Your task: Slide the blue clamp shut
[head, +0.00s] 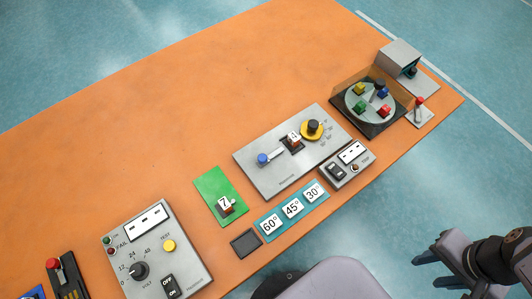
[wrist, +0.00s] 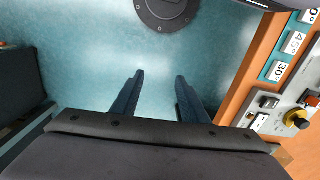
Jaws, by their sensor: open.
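The blue clamp (head: 263,159) is a small blue knob at the left end of a slot on a grey metal plate (head: 262,178) in the head view. A small block marked 4 (head: 293,139) sits in a dark holder at the right of the slot, apart from the blue knob. A yellow dial with a black knob (head: 312,127) is further right on the plate. My gripper (head: 447,268) is off the table's front edge at lower right. In the wrist view my gripper (wrist: 159,95) has its fingers apart, with only floor between them.
A green pad (head: 213,193) holds a block marked 7 (head: 225,204). Angle cards (head: 292,208) and a switch box (head: 346,163) lie in front of the plate. A turntable (head: 371,103) stands at right, a voltage panel (head: 184,263) at left. The back of the orange table (head: 190,120) is clear.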

